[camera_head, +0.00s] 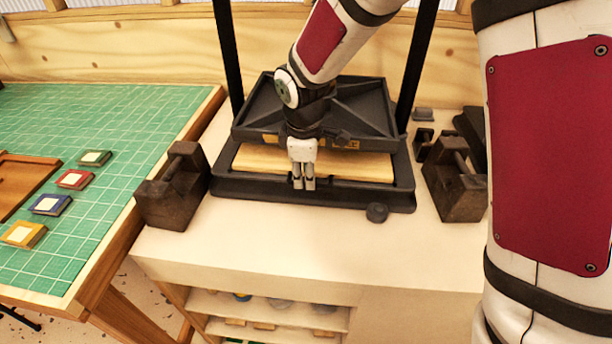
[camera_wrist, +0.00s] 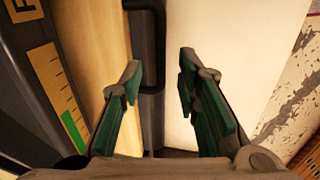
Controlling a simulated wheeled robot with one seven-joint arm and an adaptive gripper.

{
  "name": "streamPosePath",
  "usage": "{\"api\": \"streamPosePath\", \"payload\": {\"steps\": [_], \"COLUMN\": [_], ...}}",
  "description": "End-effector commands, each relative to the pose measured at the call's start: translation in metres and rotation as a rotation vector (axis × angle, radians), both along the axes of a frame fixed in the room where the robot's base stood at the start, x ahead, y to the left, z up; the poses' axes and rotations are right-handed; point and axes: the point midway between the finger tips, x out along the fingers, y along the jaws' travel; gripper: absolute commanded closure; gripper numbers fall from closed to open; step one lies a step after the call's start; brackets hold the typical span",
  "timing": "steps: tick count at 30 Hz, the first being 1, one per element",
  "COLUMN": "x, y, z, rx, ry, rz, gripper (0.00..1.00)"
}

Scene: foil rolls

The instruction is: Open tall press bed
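The tall press (camera_head: 315,110) stands at the back of the pale bench, with two black posts and a dark ribbed upper plate. Its bed (camera_head: 235,187) is a dark frame low under the plate, holding a light wooden board (camera_head: 370,166). My gripper (camera_head: 304,187) points down at the bed's front edge. In the wrist view my gripper (camera_wrist: 160,64) is open, with its two green-padded fingers apart. The bed's dark front edge, with a raised bar (camera_wrist: 147,45), runs between the fingers, nearer the left one. Contact cannot be told.
Dark metal blocks with handles stand left (camera_head: 172,190) and right (camera_head: 455,185) of the press. A small dark knob (camera_head: 377,212) sits at its front right. The bench top (camera_head: 300,235) in front is clear. A green cutting mat (camera_head: 120,120) with coloured foil pieces lies left.

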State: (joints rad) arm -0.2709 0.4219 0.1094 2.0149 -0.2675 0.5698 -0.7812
Motion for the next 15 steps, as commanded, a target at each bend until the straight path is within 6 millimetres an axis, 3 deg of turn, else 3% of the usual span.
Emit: {"api": "streamPosePath", "payload": {"steps": [6, 15], "x": [0.004, 0.005], "y": [-0.001, -0.001], "z": [-0.020, -0.024], "rx": [0.000, 0.000], "ry": [0.000, -0.001], "rz": [0.001, 0.000], "gripper": [0.70, 0.70]}}
